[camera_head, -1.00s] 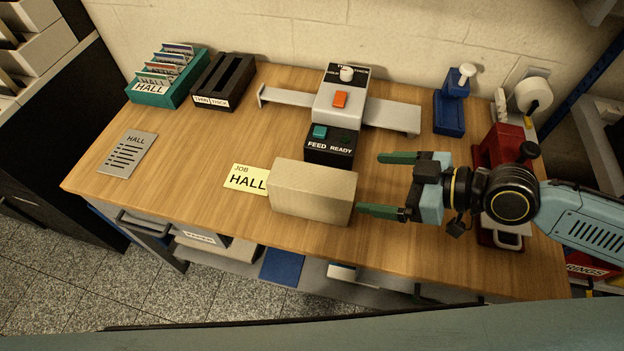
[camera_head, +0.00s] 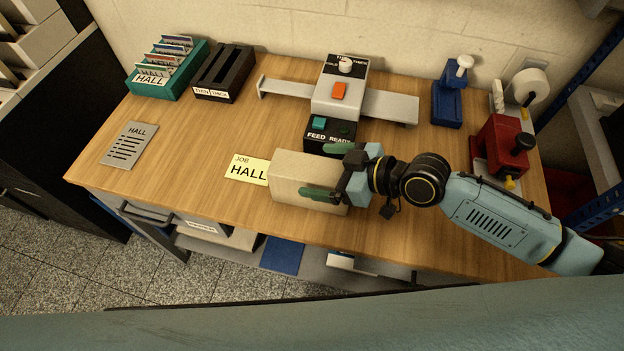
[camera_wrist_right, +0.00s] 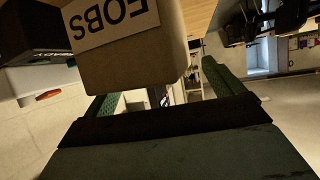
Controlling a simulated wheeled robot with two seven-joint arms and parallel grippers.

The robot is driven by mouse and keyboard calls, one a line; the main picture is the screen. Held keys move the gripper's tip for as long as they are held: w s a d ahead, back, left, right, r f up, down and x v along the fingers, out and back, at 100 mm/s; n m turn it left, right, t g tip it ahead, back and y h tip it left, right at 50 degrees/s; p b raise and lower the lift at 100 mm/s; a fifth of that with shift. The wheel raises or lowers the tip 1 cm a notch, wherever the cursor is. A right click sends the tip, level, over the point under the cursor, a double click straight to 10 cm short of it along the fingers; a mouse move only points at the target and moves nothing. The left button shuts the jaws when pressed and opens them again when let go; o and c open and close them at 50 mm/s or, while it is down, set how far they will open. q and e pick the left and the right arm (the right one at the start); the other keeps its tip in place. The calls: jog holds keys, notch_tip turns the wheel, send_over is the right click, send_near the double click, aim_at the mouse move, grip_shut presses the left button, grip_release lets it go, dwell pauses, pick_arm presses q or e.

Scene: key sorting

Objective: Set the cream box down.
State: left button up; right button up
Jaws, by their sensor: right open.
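The cream box (camera_head: 296,168) stands near the front edge of the wooden table (camera_head: 215,150), beside the yellow HALL job card (camera_head: 248,171). It appears to rest on the tabletop. My right gripper (camera_head: 324,170) is open, with one green finger on the far side of the box and one on the near side. In the right wrist view the box (camera_wrist_right: 130,65) shows an upside-down FOBS label between the open fingers. I cannot tell whether either finger touches it. My left gripper is not in view.
The feed machine (camera_head: 340,100) stands just behind the box. A teal key rack (camera_head: 168,80) and black slotted holder (camera_head: 225,76) are at the back left. A blue press (camera_head: 447,103) and red device (camera_head: 500,145) are at the right.

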jog(key=shift+w+a+f, duration=0.15)
jog(key=shift+a, duration=0.05)
jog(key=shift+c, duration=0.3)
grip_shut()
